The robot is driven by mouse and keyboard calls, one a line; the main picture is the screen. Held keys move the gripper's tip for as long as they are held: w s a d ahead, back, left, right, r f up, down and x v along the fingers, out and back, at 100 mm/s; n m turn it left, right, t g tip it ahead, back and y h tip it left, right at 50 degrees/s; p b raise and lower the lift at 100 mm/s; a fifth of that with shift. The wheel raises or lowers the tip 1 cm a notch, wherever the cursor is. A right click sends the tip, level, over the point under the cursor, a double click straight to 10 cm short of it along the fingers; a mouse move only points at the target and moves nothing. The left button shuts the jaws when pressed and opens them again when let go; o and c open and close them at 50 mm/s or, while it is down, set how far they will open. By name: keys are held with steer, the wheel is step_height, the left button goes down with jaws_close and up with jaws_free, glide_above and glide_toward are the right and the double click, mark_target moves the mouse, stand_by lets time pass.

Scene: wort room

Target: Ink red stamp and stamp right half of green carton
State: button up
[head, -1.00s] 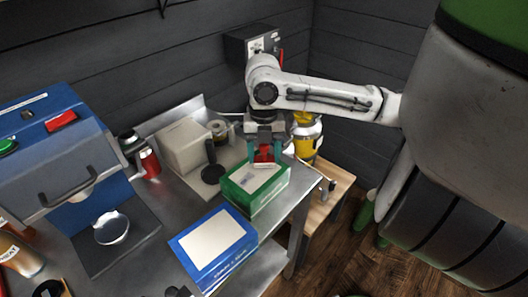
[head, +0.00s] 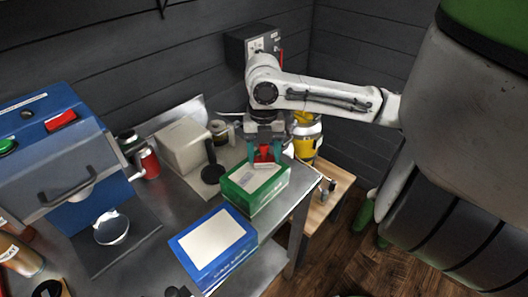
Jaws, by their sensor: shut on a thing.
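My gripper (head: 264,152) is shut on the red stamp (head: 265,155), one finger on each side of it. The stamp is over the far right part of the green carton's top. The green carton (head: 257,202) stands on the steel table, with a pale panel on its top. I cannot tell whether the stamp's base touches the carton. A black stamp (head: 212,172) with an upright handle stands just left of the green carton. No ink pad is clearly seen.
A blue carton (head: 213,246) with a pale top lies nearer on the steel table (head: 178,205). A beige box (head: 185,146) and a red can (head: 148,162) stand behind. A blue machine (head: 65,150) fills the left. A yellow container (head: 307,138) stands right of my gripper.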

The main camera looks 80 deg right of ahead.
steer(key=shift+r+p, duration=2.8)
steer(key=shift+r, duration=0.7)
